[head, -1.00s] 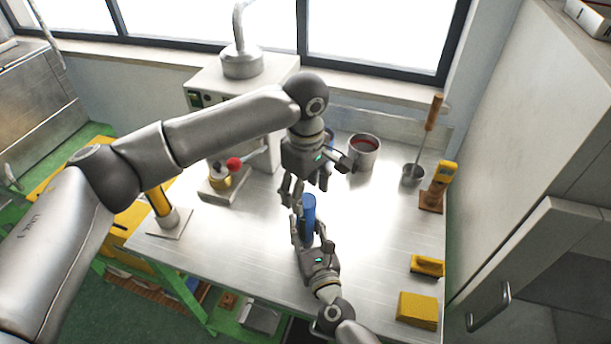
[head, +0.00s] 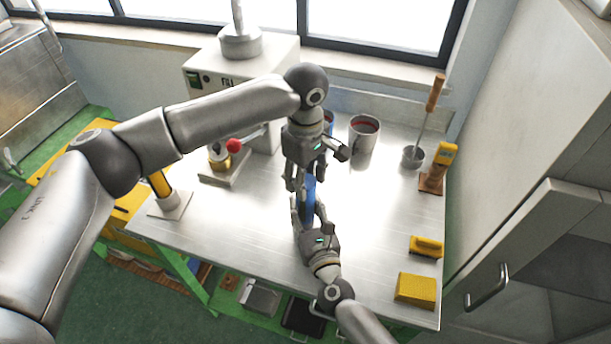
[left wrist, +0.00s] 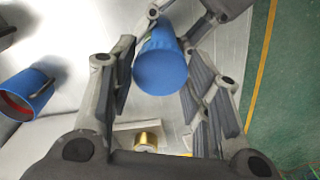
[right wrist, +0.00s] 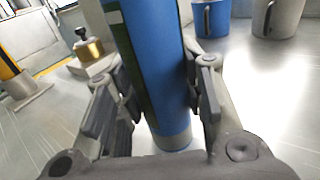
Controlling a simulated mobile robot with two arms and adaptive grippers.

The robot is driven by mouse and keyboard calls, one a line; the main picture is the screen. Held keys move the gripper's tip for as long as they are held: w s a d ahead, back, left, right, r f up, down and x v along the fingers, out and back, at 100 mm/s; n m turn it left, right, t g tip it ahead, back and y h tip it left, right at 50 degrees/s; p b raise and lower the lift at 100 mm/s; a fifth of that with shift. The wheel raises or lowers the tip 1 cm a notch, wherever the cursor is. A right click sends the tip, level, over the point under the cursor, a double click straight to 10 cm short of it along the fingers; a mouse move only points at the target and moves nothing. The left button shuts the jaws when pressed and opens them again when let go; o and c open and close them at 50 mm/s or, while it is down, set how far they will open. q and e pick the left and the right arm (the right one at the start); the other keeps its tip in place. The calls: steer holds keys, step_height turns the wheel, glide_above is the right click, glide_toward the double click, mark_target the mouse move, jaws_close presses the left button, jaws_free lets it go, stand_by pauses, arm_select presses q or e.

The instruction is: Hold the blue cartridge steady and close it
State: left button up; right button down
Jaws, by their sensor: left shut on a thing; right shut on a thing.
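The blue cartridge (head: 309,188) stands about upright over the metal table, between my two grippers. It also shows in the left wrist view, end-on (left wrist: 161,66), and in the right wrist view (right wrist: 152,60), where a dark and white strip runs along its side. My left gripper (head: 301,184) comes from above and is shut on the upper end of the cartridge. My right gripper (head: 308,217) comes from the front and is shut on its lower part. The fingers hide parts of the cartridge, and I cannot tell whether a separate cap sits on it.
A grey mug with red contents (head: 363,140) and a blue mug (left wrist: 28,92) stand behind the grippers. A pot with a ladle (head: 412,157) and a yellow-handled tool (head: 437,170) are at right. The table's right middle is clear.

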arm_select(q)
steer(key=m, duration=0.3)
steer(key=shift+m, duration=0.4)
steer(key=m, duration=0.8)
steer(key=shift+m, duration=0.4)
steer(key=m, duration=0.4)
steer(key=shift+m, duration=0.3)
steer(key=m, duration=0.4)
steer(key=shift+f, duration=0.1)
steer(key=m, duration=0.9)
steer(key=shift+m, duration=0.3)
steer(key=m, duration=0.3)
steer(key=o, duration=1.2)
